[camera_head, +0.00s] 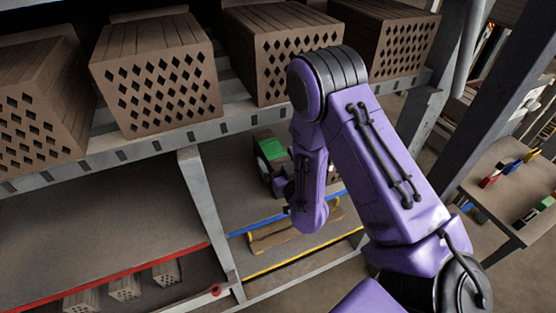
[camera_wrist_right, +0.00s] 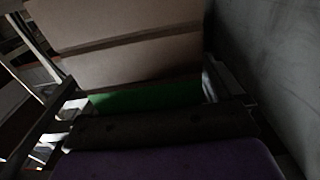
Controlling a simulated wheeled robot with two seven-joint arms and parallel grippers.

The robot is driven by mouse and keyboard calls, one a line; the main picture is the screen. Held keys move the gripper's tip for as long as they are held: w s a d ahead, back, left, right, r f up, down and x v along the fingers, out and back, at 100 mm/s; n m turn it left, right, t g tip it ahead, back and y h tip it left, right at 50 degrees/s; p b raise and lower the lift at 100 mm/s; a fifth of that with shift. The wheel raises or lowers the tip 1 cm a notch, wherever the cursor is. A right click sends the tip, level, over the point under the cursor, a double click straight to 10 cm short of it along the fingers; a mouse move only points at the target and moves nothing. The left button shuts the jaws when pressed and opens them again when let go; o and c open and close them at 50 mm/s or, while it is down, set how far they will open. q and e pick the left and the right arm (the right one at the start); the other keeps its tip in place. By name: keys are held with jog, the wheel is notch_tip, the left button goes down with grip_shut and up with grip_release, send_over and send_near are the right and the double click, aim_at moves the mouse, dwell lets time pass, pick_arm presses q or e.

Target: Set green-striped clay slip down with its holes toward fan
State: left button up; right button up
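The green-striped clay slip (camera_head: 271,150) is in the bay under the upper shelf in the head view, its green band on top. Its lower part is partly covered by my right forearm and gripper. My right gripper (camera_head: 283,184) is at the slip's lower right side, dark and small. In the right wrist view the green band (camera_wrist_right: 145,96) lies close in front of the gripper, below broad brown clay faces. The fingers are too dark and covered to show whether they are open or shut. I cannot tell which way the holes face. My left gripper is not in view. No fan is clearly visible.
Large hollow clay blocks (camera_head: 157,75) stand along the upper shelf (camera_head: 150,147) above the bay. A metal post (camera_head: 207,210) bounds the bay at left. Blue (camera_head: 262,226) and yellow (camera_head: 300,255) strips cross it. Small hollow bricks (camera_head: 124,288) sit lower left. A side table (camera_head: 500,185) stands right.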

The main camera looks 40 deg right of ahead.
jog(key=shift+s+r, duration=0.1)
jog(key=shift+r+p, duration=0.25)
jog(key=shift+p, duration=0.05)
jog(key=p+v, duration=0.2)
jog(key=v, duration=1)
jog(key=s+f+m+g, duration=0.2)
jog(key=s+f+g, duration=0.5)
jog(key=f, duration=0.4)
jog(key=s+a+f+m+g+y, duration=0.1)
jog(key=s+f+m+g, duration=0.1)
jog(key=s+f+g, duration=0.5)
jog(key=s+f, duration=0.3)
jog(key=f, duration=0.1)
jog(key=shift+a+f+b, duration=0.2)
jog(key=shift+a+b, duration=0.1)
jog(key=shift+b, duration=0.05)
